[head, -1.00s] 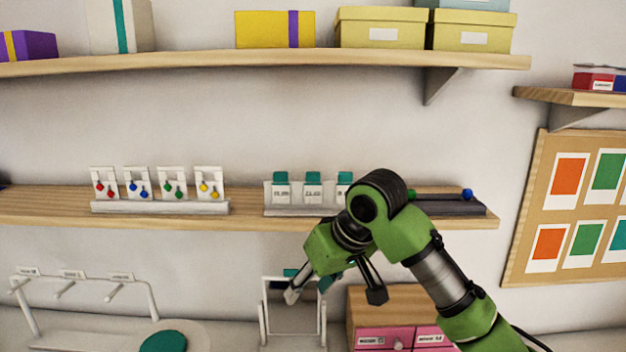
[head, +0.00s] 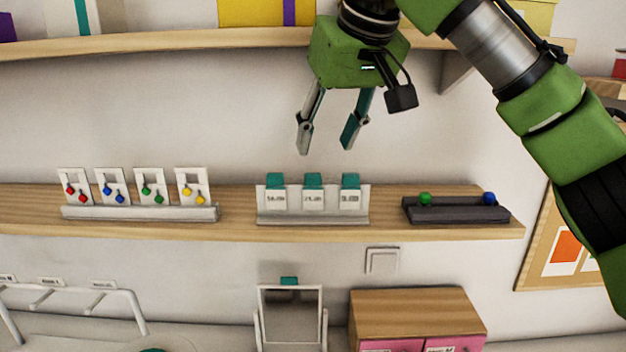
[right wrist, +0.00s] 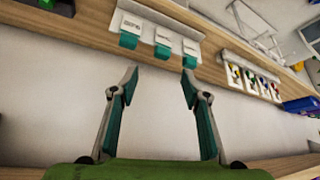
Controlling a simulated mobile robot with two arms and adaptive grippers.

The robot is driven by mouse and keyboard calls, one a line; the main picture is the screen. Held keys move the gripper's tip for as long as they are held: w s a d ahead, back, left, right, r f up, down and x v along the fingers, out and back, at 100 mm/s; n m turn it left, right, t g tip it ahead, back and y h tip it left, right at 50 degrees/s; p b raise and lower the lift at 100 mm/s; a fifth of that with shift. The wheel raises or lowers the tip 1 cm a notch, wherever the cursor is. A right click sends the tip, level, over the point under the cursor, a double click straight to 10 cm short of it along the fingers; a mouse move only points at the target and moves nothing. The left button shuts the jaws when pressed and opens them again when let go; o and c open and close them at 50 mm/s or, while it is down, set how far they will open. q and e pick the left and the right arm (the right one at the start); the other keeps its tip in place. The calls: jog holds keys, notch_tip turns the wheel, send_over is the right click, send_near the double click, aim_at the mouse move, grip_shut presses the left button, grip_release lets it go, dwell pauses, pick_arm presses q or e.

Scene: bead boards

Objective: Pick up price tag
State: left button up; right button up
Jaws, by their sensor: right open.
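Three white price tags with teal tops stand side by side in a pale rack (head: 312,220) on the middle shelf: a left tag (head: 275,196), a middle tag (head: 313,196) and a right tag (head: 350,196). My right gripper (head: 326,148) is above the rack, open and empty, its fingers pointing down. In the right wrist view the open fingertips (right wrist: 160,72) are apart from the tags, with the teal top of the middle tag (right wrist: 162,51) seen just beyond the gap. My left gripper is not in view.
On the same shelf, an earring-card rack (head: 140,213) stands left and a dark tray (head: 455,212) with green and blue balls stands right. The upper shelf (head: 180,41) is behind my right gripper. Below are a mirror (head: 291,315) and a wooden drawer box (head: 415,308).

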aim_at(313, 175)
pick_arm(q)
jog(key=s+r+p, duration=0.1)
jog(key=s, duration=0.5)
pick_arm(e)
jog(key=p+x, duration=0.3)
jog(key=x, duration=0.4)
jog(key=shift+a, duration=0.1)
jog(key=shift+w+a+f, duration=0.1)
jog(key=shift+f, duration=0.3)
jog(key=shift+w+f, duration=0.15)
jog(key=shift+f, duration=0.1)
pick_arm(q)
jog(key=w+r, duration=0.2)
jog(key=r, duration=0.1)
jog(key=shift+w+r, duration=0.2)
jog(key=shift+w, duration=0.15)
pick_arm(e)
jog(key=c, duration=0.8)
